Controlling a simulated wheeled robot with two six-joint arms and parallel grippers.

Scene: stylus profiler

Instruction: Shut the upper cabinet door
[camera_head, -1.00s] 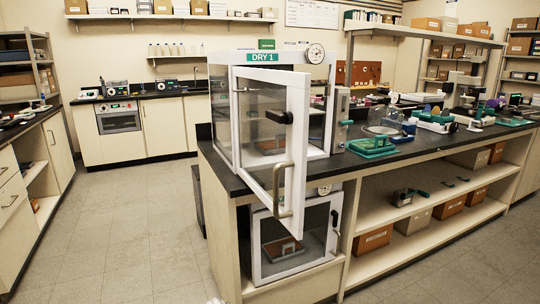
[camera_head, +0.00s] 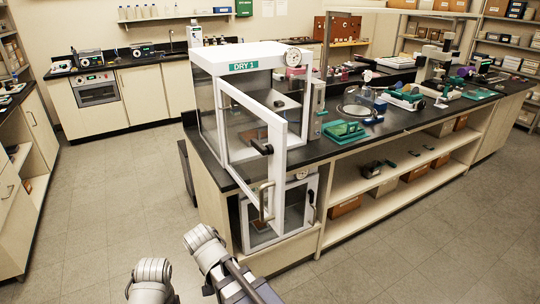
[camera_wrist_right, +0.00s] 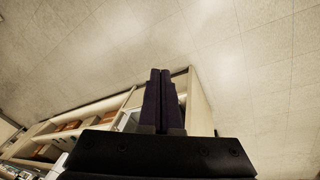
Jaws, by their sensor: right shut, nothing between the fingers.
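The upper cabinet (camera_head: 238,57), labelled DRY 1, stands on the dark bench top. Its white-framed glass door (camera_head: 278,165) stands open, swung out toward me past the bench edge. Parts of my arms show at the bottom of the head view, below and apart from the door. My left gripper does not show.
A lower glass-doored cabinet (camera_head: 272,218) sits under the bench top, its door seemingly closed. Instruments and a green tray (camera_head: 345,131) stand on the bench right of the upper cabinet. Open floor (camera_head: 130,190) lies left and in front.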

